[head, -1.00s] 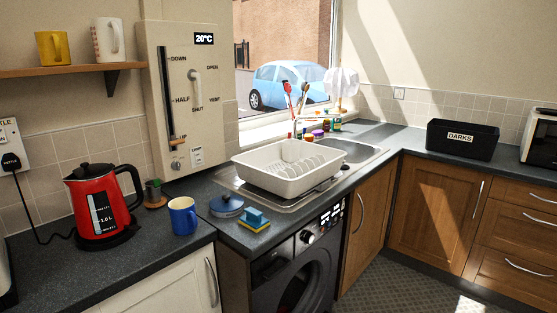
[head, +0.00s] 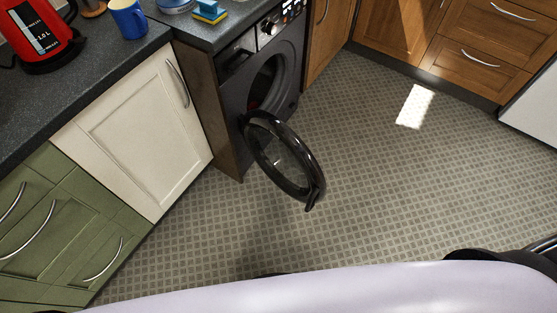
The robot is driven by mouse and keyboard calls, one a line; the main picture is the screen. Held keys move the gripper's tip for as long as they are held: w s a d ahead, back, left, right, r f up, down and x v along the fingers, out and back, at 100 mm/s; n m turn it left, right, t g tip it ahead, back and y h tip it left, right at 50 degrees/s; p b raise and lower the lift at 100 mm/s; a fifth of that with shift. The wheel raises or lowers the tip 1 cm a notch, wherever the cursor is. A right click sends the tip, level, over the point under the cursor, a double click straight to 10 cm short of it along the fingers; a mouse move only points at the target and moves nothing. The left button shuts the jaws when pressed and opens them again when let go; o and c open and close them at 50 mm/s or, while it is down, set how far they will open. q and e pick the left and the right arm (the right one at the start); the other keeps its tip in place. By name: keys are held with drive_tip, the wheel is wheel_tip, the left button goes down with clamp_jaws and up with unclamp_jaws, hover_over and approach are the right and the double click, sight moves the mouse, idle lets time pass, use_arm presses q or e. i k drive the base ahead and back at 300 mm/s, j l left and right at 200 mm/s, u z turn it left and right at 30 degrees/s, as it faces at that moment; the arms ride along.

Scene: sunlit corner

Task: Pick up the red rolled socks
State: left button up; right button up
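The black washing machine (head: 291,48) stands under the counter at the upper middle of the head view. Its round door (head: 284,155) hangs open toward the floor. A small dark red patch (head: 254,104) shows inside the drum opening, mostly in shadow and partly hidden by the machine's front. I cannot tell whether it is the red rolled socks, and no socks show clearly elsewhere. Neither gripper is in view.
The tiled floor (head: 390,180) in front of the machine is clear. A white cupboard (head: 138,128) and green drawers (head: 65,228) line the left. The counter (head: 85,85) holds a red kettle (head: 38,32) and blue mug (head: 127,18). Wooden units (head: 440,40) stand behind.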

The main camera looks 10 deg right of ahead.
sight(253, 104)
drive_tip(key=z, duration=0.4)
drive_tip(key=i+l+z, duration=0.1)
drive_tip(key=l+z, duration=0.25)
drive_tip(key=i+l+z, duration=0.1)
drive_tip(key=l+z, duration=0.3)
drive_tip(key=i+l+z, duration=0.2)
drive_tip(key=z, duration=0.15)
drive_tip(key=i+l, duration=0.2)
drive_tip(key=i, duration=0.15)
drive_tip(key=i+l, duration=0.25)
drive_tip(key=i+u, duration=0.25)
drive_tip(key=u, duration=0.2)
drive_tip(key=i+u, duration=0.2)
drive_tip(key=u, duration=0.2)
drive_tip(key=i+l+u, duration=0.1)
drive_tip(key=i+u, duration=0.15)
drive_tip(key=u, duration=0.2)
drive_tip(key=i+l+u, duration=0.15)
drive_tip(key=u, duration=0.25)
